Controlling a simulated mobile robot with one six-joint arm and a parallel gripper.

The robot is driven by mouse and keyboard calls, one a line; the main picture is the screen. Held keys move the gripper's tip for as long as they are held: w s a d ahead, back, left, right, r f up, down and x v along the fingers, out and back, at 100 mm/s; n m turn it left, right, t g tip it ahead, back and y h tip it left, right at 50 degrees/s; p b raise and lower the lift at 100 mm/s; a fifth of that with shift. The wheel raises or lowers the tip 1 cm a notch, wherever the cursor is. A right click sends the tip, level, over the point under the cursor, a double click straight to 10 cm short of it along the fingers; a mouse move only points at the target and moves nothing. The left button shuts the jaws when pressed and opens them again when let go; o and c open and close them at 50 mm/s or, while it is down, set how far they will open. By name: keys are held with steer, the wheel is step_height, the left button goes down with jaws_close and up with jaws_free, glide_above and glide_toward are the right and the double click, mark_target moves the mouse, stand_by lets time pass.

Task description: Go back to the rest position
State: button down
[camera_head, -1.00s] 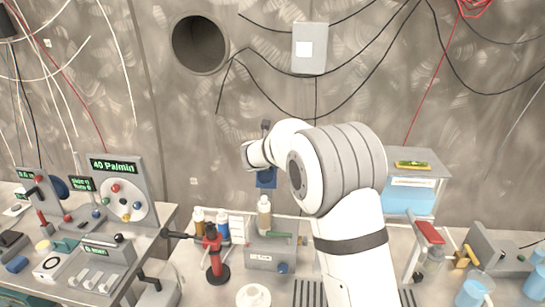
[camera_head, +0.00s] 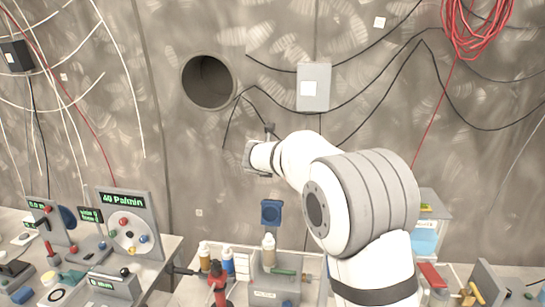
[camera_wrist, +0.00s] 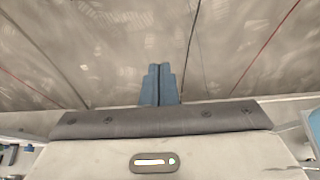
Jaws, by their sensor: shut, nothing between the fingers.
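My white arm rises on the right of the head view and bends to the left, with its wrist in front of the steel wall. In the wrist view the two blue fingers of my gripper (camera_wrist: 159,85) are together, with nothing between them. Behind the fingers there is only the wall (camera_wrist: 110,50). In the head view the fingers cannot be made out clearly near the wrist.
Benches run along the bottom. On the left are a panel reading 40 Pa/min (camera_head: 128,222) and small instruments. In the middle are bottles (camera_head: 228,260), a red-topped stand (camera_head: 217,280) and a grey box (camera_head: 275,285). Cables and a wall box (camera_head: 313,87) are above.

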steer(key=s+d+f+m+g+h+b, duration=0.1)
steer(key=s+d+m+g, duration=0.1)
steer(key=s+d+m, duration=0.8)
steer(key=s+d+f+m+g+b, duration=0.1)
steer(key=s+d+m+g, duration=0.2)
steer(key=s+d+m, duration=0.7)
steer(key=s+a+f+m+g+y, duration=0.1)
steer(key=s+f+m, duration=0.2)
steer(key=s, duration=0.6)
steer(key=s+a+f+m+g+y, duration=0.1)
steer(key=s+a+f+m, duration=0.1)
steer(key=s+m, duration=0.4)
steer(key=s+a+f+m+g+y+b, duration=0.1)
steer(key=s+f+m, duration=0.3)
steer(key=s, duration=0.7)
steer(key=shift+s+a+f+m+g, duration=0.2)
steer(key=shift+s+f+m+g, duration=0.15)
steer(key=shift+m, duration=0.25)
